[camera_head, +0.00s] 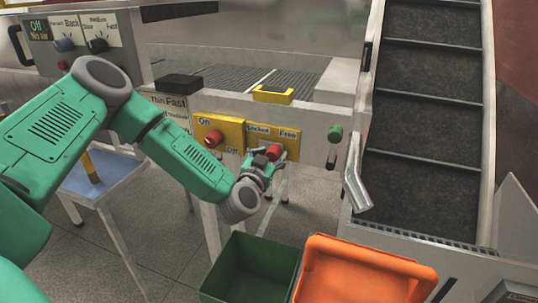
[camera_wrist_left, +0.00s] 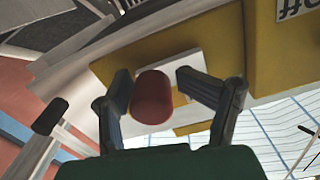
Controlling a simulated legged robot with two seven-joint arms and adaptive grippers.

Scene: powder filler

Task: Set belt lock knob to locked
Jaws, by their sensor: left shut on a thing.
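The belt lock knob (camera_head: 274,152) is red and sits on a yellow panel (camera_head: 291,145) labelled "Locked" on the left and "Free" on the right. My left gripper (camera_head: 268,162) reaches it from below left and is shut on it. In the left wrist view, the red knob (camera_wrist_left: 152,98) lies between the two dark fingertips (camera_wrist_left: 155,90). The knob's pointing direction is hard to make out because the fingers partly cover it. My right gripper is not in view.
Another red knob (camera_head: 212,139), on the On/Off panel, is just left. A green knob (camera_head: 335,133) and a metal handle (camera_head: 356,190) are to the right. A green bin (camera_head: 247,290) and an orange bin (camera_head: 375,250) stand below. The inclined conveyor (camera_head: 425,110) rises at right.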

